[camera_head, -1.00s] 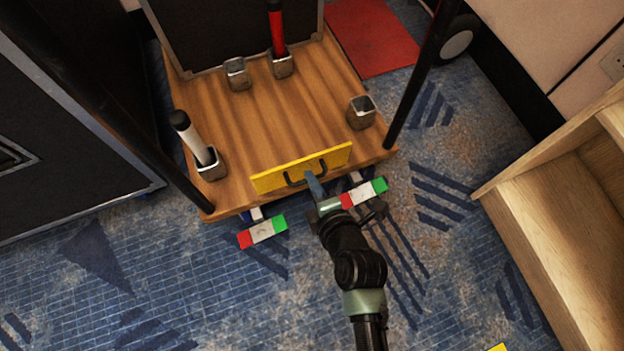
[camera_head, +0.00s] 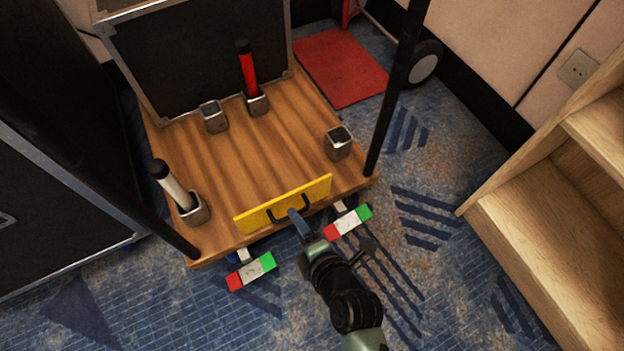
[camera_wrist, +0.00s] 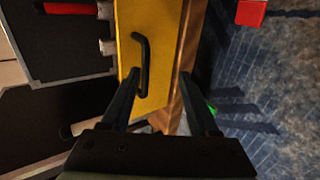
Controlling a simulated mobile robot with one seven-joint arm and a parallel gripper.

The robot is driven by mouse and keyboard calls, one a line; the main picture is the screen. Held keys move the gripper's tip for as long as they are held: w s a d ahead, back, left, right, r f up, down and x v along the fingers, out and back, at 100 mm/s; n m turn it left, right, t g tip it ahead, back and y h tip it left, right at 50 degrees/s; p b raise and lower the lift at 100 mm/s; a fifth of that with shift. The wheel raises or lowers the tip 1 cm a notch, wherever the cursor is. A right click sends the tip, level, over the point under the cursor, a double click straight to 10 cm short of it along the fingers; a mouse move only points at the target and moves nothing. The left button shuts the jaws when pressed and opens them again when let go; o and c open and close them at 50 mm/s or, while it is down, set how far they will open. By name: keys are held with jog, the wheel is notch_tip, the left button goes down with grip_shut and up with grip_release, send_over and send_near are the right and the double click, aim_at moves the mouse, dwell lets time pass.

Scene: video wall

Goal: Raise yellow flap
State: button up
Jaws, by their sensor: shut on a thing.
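The yellow flap (camera_head: 255,219) is a narrow panel along the front edge of the wooden platform (camera_head: 235,165), standing at an angle to the boards. It has a black handle (camera_head: 272,214) on its face. In the wrist view the flap (camera_wrist: 165,40) fills the upper middle, with its handle (camera_wrist: 146,55) near the left finger. My gripper (camera_head: 295,215) is at the flap's front side, by the right end of the handle. In the wrist view my gripper (camera_wrist: 160,80) has a finger on each side of the flap's edge. The exact contact is partly hidden.
Red-white-green blocks (camera_head: 348,222) and (camera_head: 252,271) sit below the platform's front edge. Wooden steps (camera_head: 540,215) are at right.

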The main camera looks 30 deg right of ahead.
jog(key=p+v, duration=0.6)
jog(key=v, duration=0.6)
jog(key=shift+s, duration=0.2)
jog(key=shift+r, duration=0.15)
